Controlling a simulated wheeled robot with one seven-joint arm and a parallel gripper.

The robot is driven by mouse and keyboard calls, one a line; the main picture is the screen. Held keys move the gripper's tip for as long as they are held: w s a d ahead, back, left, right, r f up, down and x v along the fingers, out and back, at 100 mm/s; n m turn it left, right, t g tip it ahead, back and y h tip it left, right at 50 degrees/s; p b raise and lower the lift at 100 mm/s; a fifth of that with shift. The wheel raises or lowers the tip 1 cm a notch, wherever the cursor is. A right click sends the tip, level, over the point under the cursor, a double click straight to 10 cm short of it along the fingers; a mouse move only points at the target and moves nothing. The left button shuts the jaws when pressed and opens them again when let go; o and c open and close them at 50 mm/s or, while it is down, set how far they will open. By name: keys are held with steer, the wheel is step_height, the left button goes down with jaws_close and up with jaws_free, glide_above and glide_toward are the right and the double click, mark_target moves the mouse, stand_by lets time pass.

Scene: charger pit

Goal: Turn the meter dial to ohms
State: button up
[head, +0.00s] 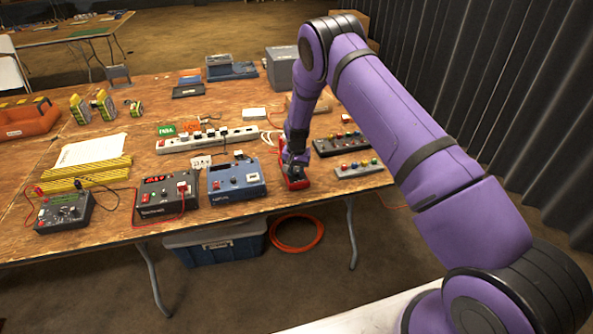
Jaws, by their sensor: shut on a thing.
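A small red device (303,184), which looks like the meter, lies near the front edge of the wooden table, right of the blue box. My gripper (293,168) points down over it with its fingers at the device's face. The jaws are shut on what seems to be the meter's dial. The gripper hides the dial and most of the face, so the pointer and markings cannot be read.
A blue box (236,180) and a dark charger (166,197) with red leads stand to the left. Button boxes (358,168) sit close on the right. A white power strip (208,139) lies behind. A black instrument (64,211) is at the far left.

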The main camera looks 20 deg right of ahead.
mark_target(297, 171)
steer(key=shift+m, duration=0.5)
steer(key=o, duration=0.9)
step_height(297, 171, up, 11)
steer(key=shift+f, duration=0.1)
stand_by(0.3)
